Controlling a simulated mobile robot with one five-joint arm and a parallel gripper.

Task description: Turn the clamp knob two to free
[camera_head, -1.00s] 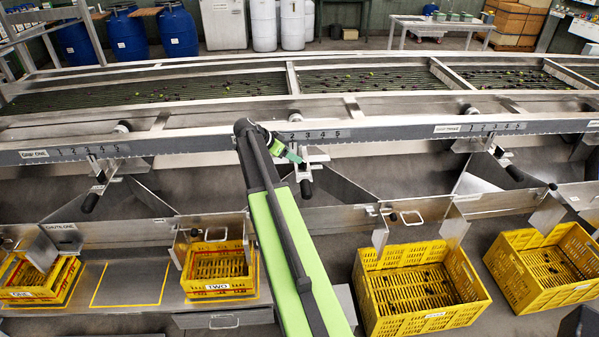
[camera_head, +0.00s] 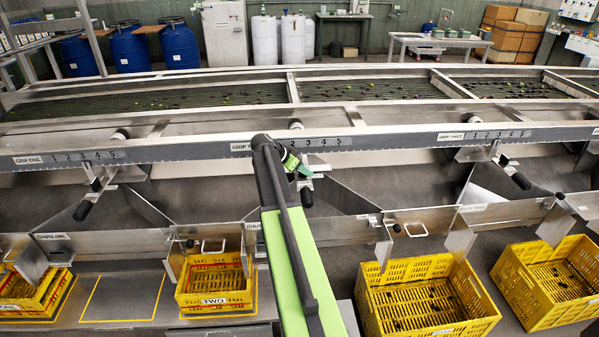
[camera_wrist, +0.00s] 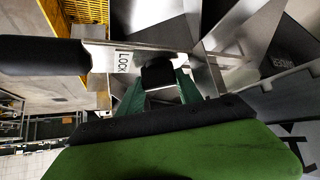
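The clamp knob two, a black knob (camera_wrist: 158,73), sits on a metal bracket in the wrist view, right of a white LOCK label (camera_wrist: 122,62). My gripper (camera_wrist: 160,80) has one green finger on each side of the knob, tips close to it. I cannot tell whether the fingers press on it. In the head view my gripper (camera_head: 298,165) is at the second station, just below the rail scale (camera_head: 322,143). There the arm covers part of the GRIP label, and the knob is not clear.
A black lever handle (camera_wrist: 40,64) extends left of the bracket; it also hangs below my gripper in the head view (camera_head: 306,197). Metal chute plates (camera_head: 345,190) stand close to the right. Yellow crates, one marked TWO (camera_head: 215,301), stand below.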

